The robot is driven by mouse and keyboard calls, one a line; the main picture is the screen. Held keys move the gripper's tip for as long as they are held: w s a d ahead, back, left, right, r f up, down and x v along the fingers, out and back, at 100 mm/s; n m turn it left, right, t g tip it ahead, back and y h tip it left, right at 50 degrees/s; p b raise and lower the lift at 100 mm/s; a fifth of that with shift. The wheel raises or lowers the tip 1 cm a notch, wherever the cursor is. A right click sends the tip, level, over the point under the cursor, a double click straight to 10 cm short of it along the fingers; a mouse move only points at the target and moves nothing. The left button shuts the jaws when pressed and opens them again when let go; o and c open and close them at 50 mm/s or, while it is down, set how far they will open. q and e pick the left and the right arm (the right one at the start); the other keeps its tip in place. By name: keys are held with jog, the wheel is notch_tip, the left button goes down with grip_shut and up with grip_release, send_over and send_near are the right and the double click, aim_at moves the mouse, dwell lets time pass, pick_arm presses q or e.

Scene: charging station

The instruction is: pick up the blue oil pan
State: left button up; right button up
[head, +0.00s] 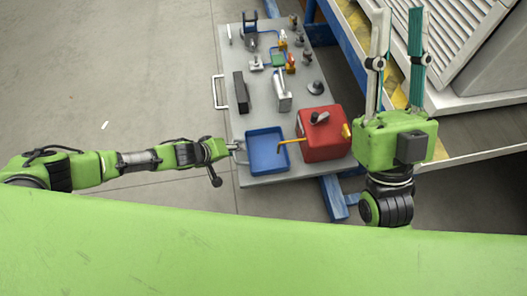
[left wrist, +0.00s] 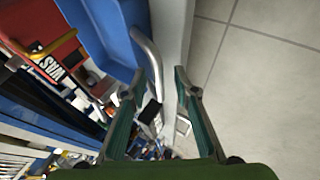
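The blue oil pan (head: 267,152) lies at the near left corner of a grey cart top. In the left wrist view its blue wall (left wrist: 110,32) shows at the top, with a grey curved handle (left wrist: 147,52) along its side. My left gripper (head: 238,147) is at the pan's left side in the head view. In the left wrist view its fingers (left wrist: 160,72) are apart, and the handle shows between them; I cannot tell whether they touch it. My right gripper (head: 398,14) points up at the right, fingers apart, empty, away from the pan.
A red canister (head: 322,134) with a yellow spout stands right beside the pan, its spout reaching over the pan. Several tools and parts cover the rest of the cart (head: 225,60). A blue frame (head: 345,45) is behind it at the right.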

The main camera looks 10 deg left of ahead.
pick_arm(q)
grip_shut()
jog(key=shift+r, duration=0.15)
